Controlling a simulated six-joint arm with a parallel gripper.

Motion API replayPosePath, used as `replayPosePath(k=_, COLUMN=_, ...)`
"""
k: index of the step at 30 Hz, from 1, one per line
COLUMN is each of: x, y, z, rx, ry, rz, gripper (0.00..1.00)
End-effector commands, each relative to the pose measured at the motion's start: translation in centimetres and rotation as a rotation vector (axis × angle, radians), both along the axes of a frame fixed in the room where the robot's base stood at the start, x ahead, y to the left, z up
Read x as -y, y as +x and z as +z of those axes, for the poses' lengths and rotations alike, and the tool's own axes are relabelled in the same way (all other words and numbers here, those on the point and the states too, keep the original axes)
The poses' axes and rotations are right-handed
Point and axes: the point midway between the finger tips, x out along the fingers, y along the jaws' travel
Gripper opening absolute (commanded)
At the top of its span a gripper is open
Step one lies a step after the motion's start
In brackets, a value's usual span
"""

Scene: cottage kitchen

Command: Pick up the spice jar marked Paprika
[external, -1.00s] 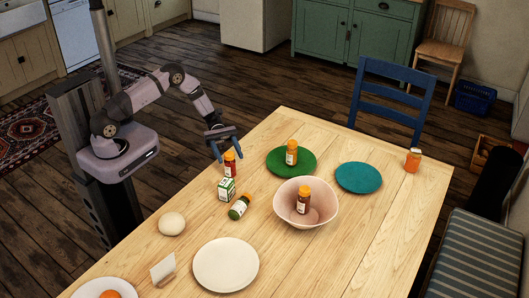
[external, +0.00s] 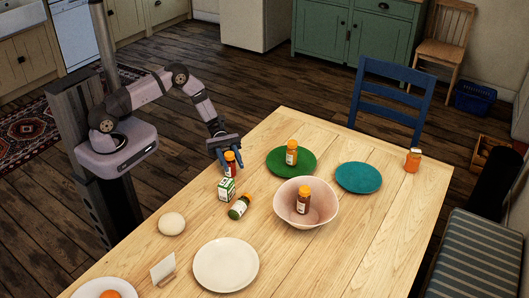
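One red-brown jar (external: 231,170) stands upright near the table's left edge. My gripper (external: 230,160) is lowered over it, its blue fingers open on either side of the jar's upper part; contact cannot be made out. Another jar (external: 291,153) stands on the green plate (external: 305,170), and a dark red one (external: 303,202) stands in the pink bowl (external: 327,207). A jar with green contents (external: 239,207) lies on its side.
A small green-and-white box (external: 227,189) stands close in front of the jar at my gripper. A teal plate (external: 358,177), a white plate (external: 226,265), a pale round object (external: 172,224) and a small card (external: 163,269) are also on the table (external: 345,255).

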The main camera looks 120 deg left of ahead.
Motion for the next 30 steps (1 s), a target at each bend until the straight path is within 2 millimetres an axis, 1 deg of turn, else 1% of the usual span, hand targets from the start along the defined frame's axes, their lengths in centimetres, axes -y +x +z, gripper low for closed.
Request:
replayPosePath(k=1, x=0.0, y=0.0, z=0.0, rx=0.0, ry=0.0, rz=0.0, gripper=0.21)
replayPosePath(k=3, x=0.0, y=0.0, z=0.0, rx=0.0, ry=0.0, rz=0.0, gripper=0.05)
replayPosePath(k=14, x=0.0, y=0.0, z=0.2, rx=0.001, ry=0.001, rz=0.0, gripper=0.05)
replayPosePath(k=19, x=-0.1, y=0.0, z=1.0, rx=0.002, ry=0.002, rz=0.0, gripper=0.05)
replayPosePath(k=23, x=-0.1, y=0.0, z=2.2, rx=0.002, ry=0.002, rz=0.0, gripper=0.05)
replayPosePath(k=26, x=-0.1, y=0.0, z=3.5, rx=0.002, ry=0.003, rz=0.0, gripper=0.05)
replayPosePath(k=30, x=-0.1, y=0.0, z=5.8, rx=0.002, ry=0.005, rz=0.0, gripper=0.05)
